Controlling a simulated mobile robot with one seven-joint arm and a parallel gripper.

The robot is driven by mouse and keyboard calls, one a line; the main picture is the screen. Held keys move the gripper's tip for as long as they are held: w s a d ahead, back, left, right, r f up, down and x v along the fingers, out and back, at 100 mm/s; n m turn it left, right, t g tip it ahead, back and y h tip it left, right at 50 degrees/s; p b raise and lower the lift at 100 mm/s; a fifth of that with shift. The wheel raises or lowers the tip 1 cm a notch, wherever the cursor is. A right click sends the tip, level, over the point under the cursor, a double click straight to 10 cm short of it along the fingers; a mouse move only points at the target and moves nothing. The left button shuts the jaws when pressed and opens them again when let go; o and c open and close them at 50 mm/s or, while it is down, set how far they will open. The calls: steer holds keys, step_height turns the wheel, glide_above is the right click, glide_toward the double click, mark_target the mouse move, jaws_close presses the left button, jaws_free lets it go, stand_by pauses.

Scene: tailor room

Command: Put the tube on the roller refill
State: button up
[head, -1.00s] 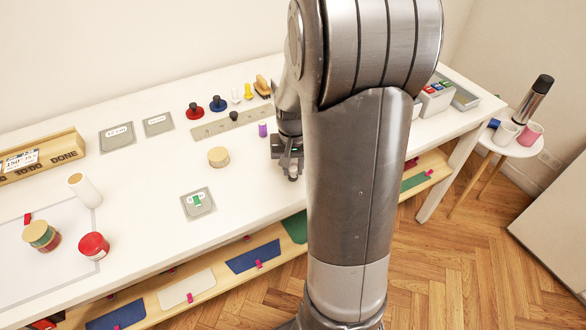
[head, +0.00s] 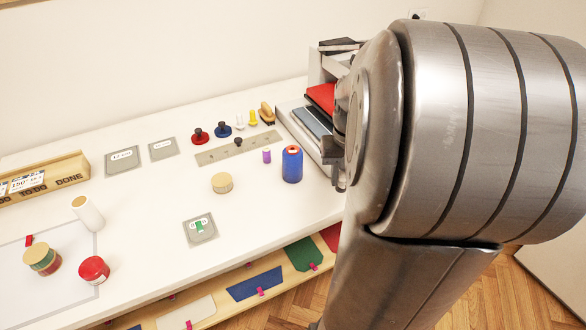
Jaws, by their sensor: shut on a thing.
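My gripper (head: 334,166) is at the right of the table top, largely hidden behind my own arm. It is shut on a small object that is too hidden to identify. A small purple cylinder (head: 266,156) and a larger blue cylinder with a red top (head: 292,165) stand just left of my gripper. I cannot tell which item is the roller refill.
A grey ruler-like strip (head: 238,148), stamps (head: 197,136), a tan round box (head: 221,183), a red jar (head: 94,270) and a wooden box (head: 40,178) are on the table.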

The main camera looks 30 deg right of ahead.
steer(key=shift+s+d+r, duration=0.1)
steer(key=shift+s, duration=0.05)
steer(key=w+a+r+n, duration=0.1)
steer(key=w+a+r, duration=0.1)
steer(key=w+a, duration=0.45)
steer(key=w+a+r+n, duration=0.1)
steer(key=w+a+r, duration=0.2)
steer(key=w, duration=0.6)
steer(key=w+a+r+n, duration=0.1)
steer(key=w+a, duration=0.4)
steer(key=a, duration=0.3)
steer(key=w+a+r+n, duration=0.1)
steer(key=w+a+r, duration=0.1)
steer(key=w+a, duration=0.35)
steer(key=n, duration=0.3)
glide_above(79, 201)
steer(key=f, duration=0.4)
steer(key=shift+s+d+f, duration=0.1)
steer(key=shift+d+f, duration=0.1)
steer(key=shift+a+f, duration=0.25)
steer(key=shift+f, duration=0.1)
step_height(79, 201, down, 4)
steer(key=shift+r, duration=0.15)
